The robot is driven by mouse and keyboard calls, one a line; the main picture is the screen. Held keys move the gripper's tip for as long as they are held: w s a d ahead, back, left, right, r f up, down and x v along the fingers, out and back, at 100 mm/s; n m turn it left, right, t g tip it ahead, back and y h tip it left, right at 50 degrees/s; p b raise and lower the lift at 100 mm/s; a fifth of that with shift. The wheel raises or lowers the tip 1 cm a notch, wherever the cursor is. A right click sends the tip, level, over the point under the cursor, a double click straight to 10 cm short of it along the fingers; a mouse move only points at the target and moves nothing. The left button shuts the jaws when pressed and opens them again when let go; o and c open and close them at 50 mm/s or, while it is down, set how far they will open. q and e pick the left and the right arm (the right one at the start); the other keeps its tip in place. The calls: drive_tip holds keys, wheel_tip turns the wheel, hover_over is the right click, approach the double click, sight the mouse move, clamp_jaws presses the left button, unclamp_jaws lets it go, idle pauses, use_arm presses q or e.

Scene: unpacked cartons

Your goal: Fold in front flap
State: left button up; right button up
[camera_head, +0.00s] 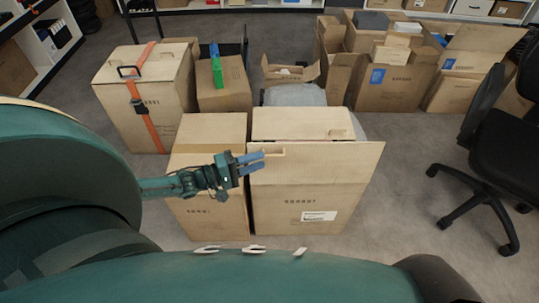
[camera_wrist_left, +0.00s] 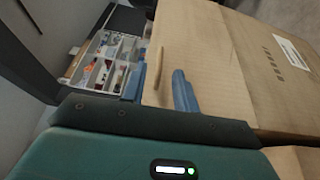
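The open carton (camera_head: 300,212) stands in front of me, with a white label on its front face. Its front flap (camera_head: 335,160) stands up from the front edge and is wider than the box at the right. Another top panel (camera_head: 295,122) shows behind it. My left gripper (camera_head: 256,163) is at the flap's upper left corner, with its blue fingers apart. In the left wrist view the fingers (camera_wrist_left: 158,90) lie on either side of the cardboard edge, one over the outer face (camera_wrist_left: 215,60). Contact cannot be told. My right gripper is not in view.
A closed carton (camera_head: 208,133) stands directly left of the open one. Behind are a strapped carton (camera_head: 147,95), a carton with a green item (camera_head: 223,90) and several open cartons (camera_head: 390,85). An office chair (camera_head: 500,130) is at right, with clear floor (camera_head: 410,180) before it.

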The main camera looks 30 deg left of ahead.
use_arm(q)
drive_tip(key=v, duration=0.7)
drive_tip(key=shift+s, duration=0.15)
drive_tip(key=shift+a, duration=0.15)
